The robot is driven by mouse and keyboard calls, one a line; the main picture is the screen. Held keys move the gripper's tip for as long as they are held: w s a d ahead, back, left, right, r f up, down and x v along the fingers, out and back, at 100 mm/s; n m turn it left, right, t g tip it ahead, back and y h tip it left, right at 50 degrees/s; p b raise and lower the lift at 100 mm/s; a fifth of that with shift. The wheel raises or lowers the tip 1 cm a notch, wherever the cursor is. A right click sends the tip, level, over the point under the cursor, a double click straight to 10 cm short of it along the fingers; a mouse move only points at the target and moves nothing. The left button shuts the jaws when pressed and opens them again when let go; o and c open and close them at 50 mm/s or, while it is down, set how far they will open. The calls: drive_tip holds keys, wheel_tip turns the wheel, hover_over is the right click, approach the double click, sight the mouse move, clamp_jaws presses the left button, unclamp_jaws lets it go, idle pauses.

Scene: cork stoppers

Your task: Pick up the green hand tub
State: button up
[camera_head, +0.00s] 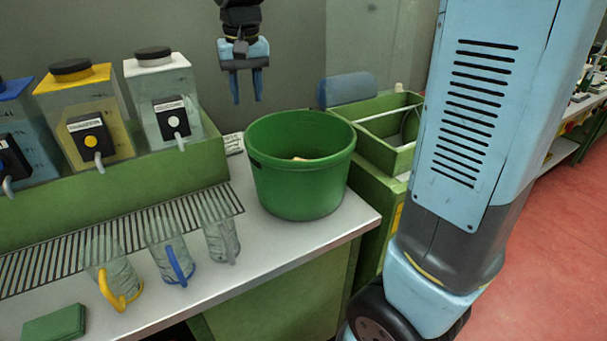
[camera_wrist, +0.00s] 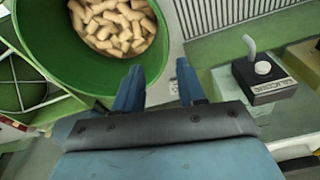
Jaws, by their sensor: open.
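The green hand tub (camera_head: 298,185) stands upright on the grey counter (camera_head: 350,224), near its right end. In the wrist view the tub (camera_wrist: 88,72) fills the upper left, and many cork stoppers (camera_wrist: 118,28) lie inside it. My gripper (camera_head: 246,100) hangs above and behind the tub's left side in the head view, fingers pointing down. In the wrist view my gripper (camera_wrist: 158,82) is open and empty, with its left finger overlapping the tub's rim and its right finger outside. I cannot tell the height above the rim.
Dispensers with yellow (camera_head: 85,120) and white (camera_head: 165,100) lids stand left of the tub. Several clear jugs (camera_head: 170,252) stand on the counter in front of them. A green divided bin (camera_head: 385,125) is right of the tub. A green block (camera_head: 55,324) lies at front left.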

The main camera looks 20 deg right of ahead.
sight(249, 143)
drive_tip(key=f, duration=0.3)
drive_tip(key=w+f, duration=0.1)
drive_tip(key=f, duration=0.4)
drive_tip(key=shift+w+a+f, duration=0.25)
drive_tip(key=shift+f, duration=0.1)
drive_tip(key=shift+w+f, duration=0.1)
drive_tip(key=shift+f, duration=2.5)
drive_tip(key=shift+c, duration=0.5)
clamp_jaws()
